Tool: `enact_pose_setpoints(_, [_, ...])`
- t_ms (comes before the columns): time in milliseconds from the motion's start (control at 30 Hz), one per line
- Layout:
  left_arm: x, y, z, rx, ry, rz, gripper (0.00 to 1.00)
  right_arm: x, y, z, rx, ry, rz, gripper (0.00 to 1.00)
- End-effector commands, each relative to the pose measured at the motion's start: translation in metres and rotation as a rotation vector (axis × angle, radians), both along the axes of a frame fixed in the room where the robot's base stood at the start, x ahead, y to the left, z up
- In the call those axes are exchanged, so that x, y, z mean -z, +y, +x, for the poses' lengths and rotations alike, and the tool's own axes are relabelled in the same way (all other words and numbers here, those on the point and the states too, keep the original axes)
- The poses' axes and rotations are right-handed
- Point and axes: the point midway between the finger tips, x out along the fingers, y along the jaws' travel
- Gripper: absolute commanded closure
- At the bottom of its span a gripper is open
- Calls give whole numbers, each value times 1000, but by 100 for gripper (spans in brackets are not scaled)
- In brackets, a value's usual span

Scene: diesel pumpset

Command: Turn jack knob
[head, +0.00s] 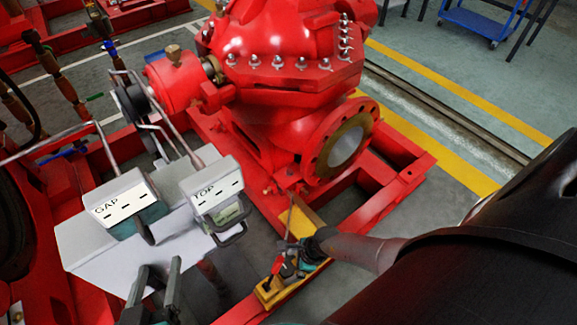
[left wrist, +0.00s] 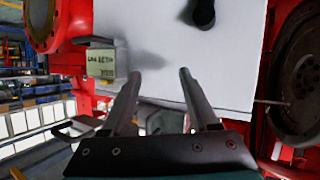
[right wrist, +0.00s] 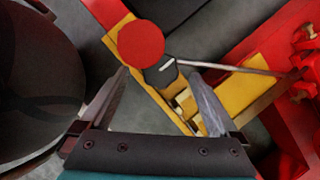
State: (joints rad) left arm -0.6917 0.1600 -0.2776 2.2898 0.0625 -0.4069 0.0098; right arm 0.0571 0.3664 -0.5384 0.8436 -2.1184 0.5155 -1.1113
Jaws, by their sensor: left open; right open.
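A round red knob (right wrist: 141,44) with a dark body sits over a yellow beam in the right wrist view. I take it for the jack knob; a small red part (head: 277,265) in the head view may be the same one. My right gripper (right wrist: 158,74) is open, with the knob just beyond and slightly left of the middle of its fingertips. I cannot tell whether they touch. In the head view my right gripper (head: 296,258) is small and partly hidden by its arm. My left gripper (head: 159,264) is open and empty in front of the white sheet (head: 105,275).
Two gauge boxes, labelled GAP (head: 125,210) and TOP (head: 210,195), stand above the left gripper. The red pump (head: 285,65) and its red frame fill the middle. A thin grey rod (right wrist: 225,67) runs right from the knob. Grey floor lies right of the frame.

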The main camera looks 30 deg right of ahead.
Motion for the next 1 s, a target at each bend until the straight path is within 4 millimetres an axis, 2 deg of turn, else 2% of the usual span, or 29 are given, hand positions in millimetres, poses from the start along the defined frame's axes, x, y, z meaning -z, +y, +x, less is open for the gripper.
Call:
enact_pose_setpoints(533, [-17, -19, -9, -6, -241, -158, 39, 20, 6, 5, 0, 0, 0, 4])
enact_pose_setpoints(1000, [-22, -20, -11, -10, -287, -187, 39, 22, 7, 6, 0, 0, 0, 4])
